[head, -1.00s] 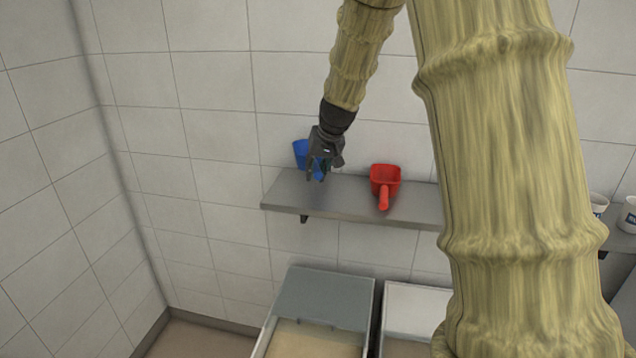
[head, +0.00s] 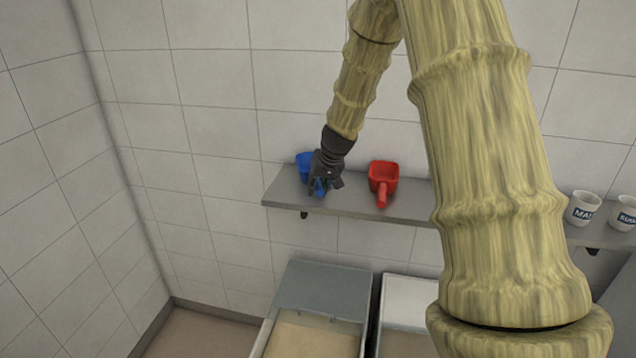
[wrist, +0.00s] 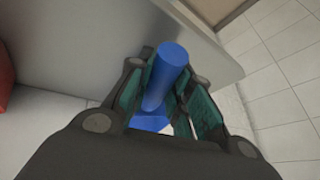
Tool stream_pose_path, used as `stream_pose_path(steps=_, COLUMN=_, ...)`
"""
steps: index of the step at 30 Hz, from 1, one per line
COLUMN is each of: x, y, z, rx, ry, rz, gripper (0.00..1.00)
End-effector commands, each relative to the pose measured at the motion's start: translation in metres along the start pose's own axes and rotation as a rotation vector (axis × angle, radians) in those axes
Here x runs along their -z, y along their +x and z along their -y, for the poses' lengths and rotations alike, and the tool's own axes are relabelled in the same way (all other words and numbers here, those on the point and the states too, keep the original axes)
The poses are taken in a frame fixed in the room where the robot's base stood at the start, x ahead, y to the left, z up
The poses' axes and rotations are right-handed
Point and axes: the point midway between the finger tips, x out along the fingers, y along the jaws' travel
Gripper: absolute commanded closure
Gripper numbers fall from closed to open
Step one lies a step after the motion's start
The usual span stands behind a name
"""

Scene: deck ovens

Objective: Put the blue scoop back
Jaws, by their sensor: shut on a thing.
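The blue scoop (head: 304,161) is at the left end of the grey wall shelf (head: 346,202), partly hidden behind my gripper in the head view. My gripper (head: 320,188) is shut on its handle. In the wrist view the blue handle (wrist: 168,72) lies between the two teal-padded fingers (wrist: 158,95). The scoop appears to be at the shelf top, but I cannot tell whether it rests on it. The red scoop (head: 383,171) sits on the shelf to the right, apart from my gripper, its handle toward the front edge.
Two white labelled cups (head: 582,208) stand on the shelf further right. Below are a bin with a grey lid (head: 322,288) and one with a white lid (head: 411,297). The tiled wall is close behind the shelf. Some shelf between the scoops is bare.

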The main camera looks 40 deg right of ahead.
Motion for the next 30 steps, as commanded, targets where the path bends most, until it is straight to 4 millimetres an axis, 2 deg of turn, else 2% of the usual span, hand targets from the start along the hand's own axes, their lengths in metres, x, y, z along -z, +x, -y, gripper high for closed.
stream_pose_path(steps=4, x=0.001, y=0.000, z=0.000, rx=0.000, ry=0.000, rz=-0.002, gripper=1.00)
stream_pose_path(steps=5, x=0.001, y=0.000, z=0.000, rx=0.000, ry=0.000, rz=-0.002, gripper=0.75)
stream_pose_path(steps=8, x=0.001, y=0.000, z=0.000, rx=0.000, ry=0.000, rz=-0.001, gripper=0.57)
stream_pose_path(steps=20, x=0.000, y=-0.003, z=0.001, rx=0.001, ry=0.000, rz=-0.001, gripper=0.57)
stream_pose_path(steps=26, x=0.001, y=-0.021, z=0.001, rx=0.000, ry=-0.002, rz=-0.003, gripper=0.57)
stream_pose_path(steps=30, x=0.001, y=-0.040, z=0.001, rx=0.001, ry=-0.001, rz=-0.003, gripper=0.57)
